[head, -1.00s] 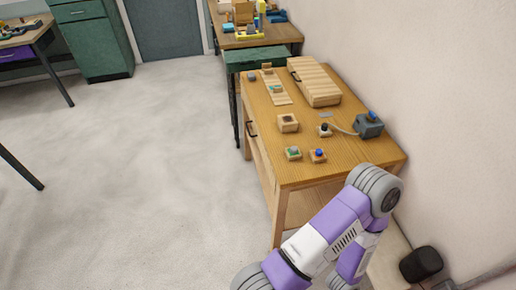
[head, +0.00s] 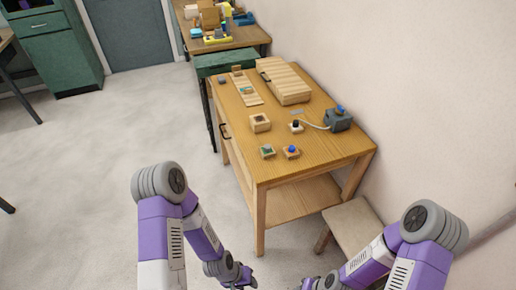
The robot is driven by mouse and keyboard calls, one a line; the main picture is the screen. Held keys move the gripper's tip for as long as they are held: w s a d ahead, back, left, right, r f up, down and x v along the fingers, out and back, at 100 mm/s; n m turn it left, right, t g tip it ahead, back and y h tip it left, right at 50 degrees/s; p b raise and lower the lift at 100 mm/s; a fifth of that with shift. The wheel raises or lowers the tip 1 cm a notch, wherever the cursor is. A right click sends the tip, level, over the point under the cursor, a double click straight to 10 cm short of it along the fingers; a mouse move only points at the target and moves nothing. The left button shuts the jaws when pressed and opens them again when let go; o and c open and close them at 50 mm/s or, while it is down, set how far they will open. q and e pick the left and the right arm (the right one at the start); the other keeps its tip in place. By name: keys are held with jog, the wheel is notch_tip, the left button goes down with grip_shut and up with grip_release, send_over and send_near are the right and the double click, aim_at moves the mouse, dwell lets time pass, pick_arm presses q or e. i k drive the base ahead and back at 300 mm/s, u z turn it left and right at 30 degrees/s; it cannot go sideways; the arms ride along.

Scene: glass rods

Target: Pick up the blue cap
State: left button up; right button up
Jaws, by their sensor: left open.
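A small blue cap-like piece (head: 291,149) sits on a little wooden block near the front of the wooden table (head: 325,153). Another small blue piece (head: 340,108) is on top of a grey box at the table's right side. Which of these is the blue cap I cannot tell for sure. My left gripper (head: 246,279) is open and empty, low in front of the table and well apart from both blue pieces. My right gripper (head: 308,285) shows only partly at the bottom edge, and its jaws are not clear.
A block with a green-grey top (head: 267,151), a wooden cube (head: 260,123) and a black-topped block (head: 296,126) stand nearby. A slatted wooden case (head: 286,83) lies behind. A stool (head: 355,225) stands right of the table, by the wall.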

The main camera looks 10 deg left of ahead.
aim_at(292, 148)
jog(key=z, duration=1.1)
jog(key=k, duration=1.1)
jog(key=z, duration=1.35)
jog(key=k, duration=1.95)
jog(key=u, duration=0.4)
jog(key=k, duration=0.7)
jog(key=u, duration=0.85)
jog(key=i, duration=0.4)
jog(key=u, duration=0.75)
jog(key=i, duration=2.05)
jog(key=z, duration=1.05)
jog(key=i, duration=1.1)
jog(key=z, duration=0.9)
